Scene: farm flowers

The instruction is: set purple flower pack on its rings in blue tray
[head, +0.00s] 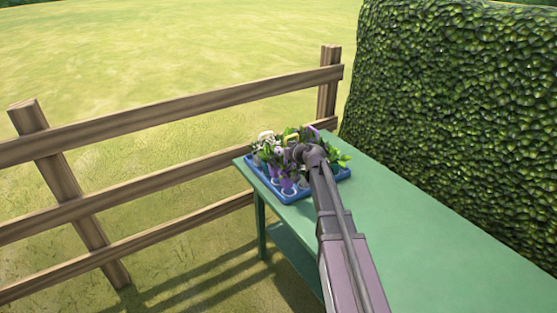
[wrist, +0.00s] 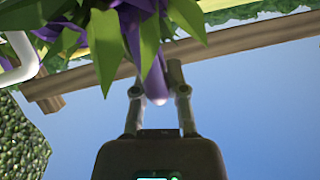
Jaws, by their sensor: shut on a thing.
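The blue tray (head: 293,196) sits at the far left corner of the green table, with pale rings (head: 288,191) showing near its front edge. My gripper (head: 298,153) is over the tray among the plants. In the wrist view my gripper (wrist: 156,82) is shut on a purple, stem-like part of the purple flower pack (wrist: 153,70). Green leaves and purple petals hang close in front of the fingers. In the head view purple flowers (head: 284,178) show below my gripper. My arm and the leaves hide the pack's base, so I cannot tell whether it touches its rings.
Other flower packs crowd the tray, including white flowers with a white handle (head: 266,137), also seen in the wrist view (wrist: 22,60). A wooden fence (head: 170,120) runs behind the table and a hedge (head: 450,110) stands at right. The green table (head: 430,225) is clear right of the tray.

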